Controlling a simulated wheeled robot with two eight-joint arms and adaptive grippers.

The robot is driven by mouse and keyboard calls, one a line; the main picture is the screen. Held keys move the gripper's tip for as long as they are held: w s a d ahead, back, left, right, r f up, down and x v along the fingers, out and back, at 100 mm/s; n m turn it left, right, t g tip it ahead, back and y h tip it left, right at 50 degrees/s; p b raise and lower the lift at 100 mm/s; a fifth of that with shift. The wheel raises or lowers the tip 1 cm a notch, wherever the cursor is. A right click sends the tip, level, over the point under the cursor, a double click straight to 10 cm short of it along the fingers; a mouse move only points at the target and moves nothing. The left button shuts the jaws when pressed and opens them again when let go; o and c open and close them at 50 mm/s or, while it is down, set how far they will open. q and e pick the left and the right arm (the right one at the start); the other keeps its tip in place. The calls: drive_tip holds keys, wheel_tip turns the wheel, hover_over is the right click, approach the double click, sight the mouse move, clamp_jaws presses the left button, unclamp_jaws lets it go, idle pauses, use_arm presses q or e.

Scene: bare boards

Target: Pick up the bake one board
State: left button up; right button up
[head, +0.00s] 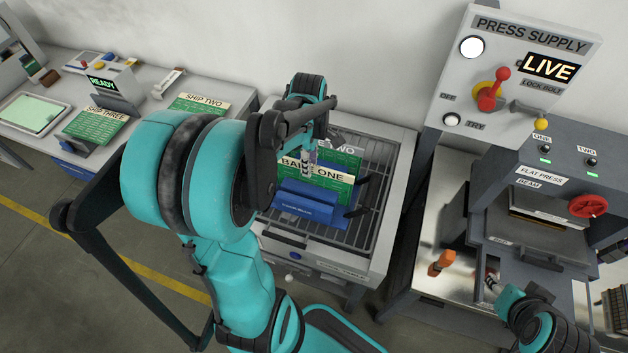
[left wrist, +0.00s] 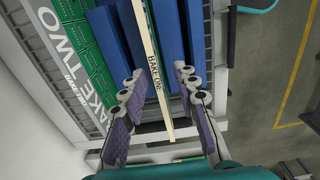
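The bake one board (head: 328,178) is a green board with a cream label strip. It stands upright in a blue holder (head: 305,203) on the wire rack. In the left wrist view its cream top edge (left wrist: 152,62) runs between my fingers. My left gripper (head: 308,160) is directly over the board and hides part of its label. In the left wrist view the left gripper (left wrist: 160,74) is open, with a finger on each side of the edge and visible gaps. My right arm shows at the lower right; its gripper (head: 491,284) is small and unclear.
The bake two board (left wrist: 66,85) stands close beside, behind in the head view. The rack (head: 378,185) has a metal frame. A flat press (head: 545,205) and a press supply panel (head: 515,70) stand right. A bench (head: 40,137) with ship boards is left.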

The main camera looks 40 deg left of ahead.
sight(313, 175)
use_arm(q)
drive_tip(key=f+b, duration=0.1)
drive_tip(key=f, duration=0.3)
drive_tip(key=f+b, duration=0.1)
drive_tip(key=f, duration=0.1)
drive_tip(key=shift+w+d+f+b, duration=0.1)
drive_tip(key=shift+w+d+b, duration=0.15)
drive_tip(key=shift+w+b, duration=0.1)
clamp_jaws()
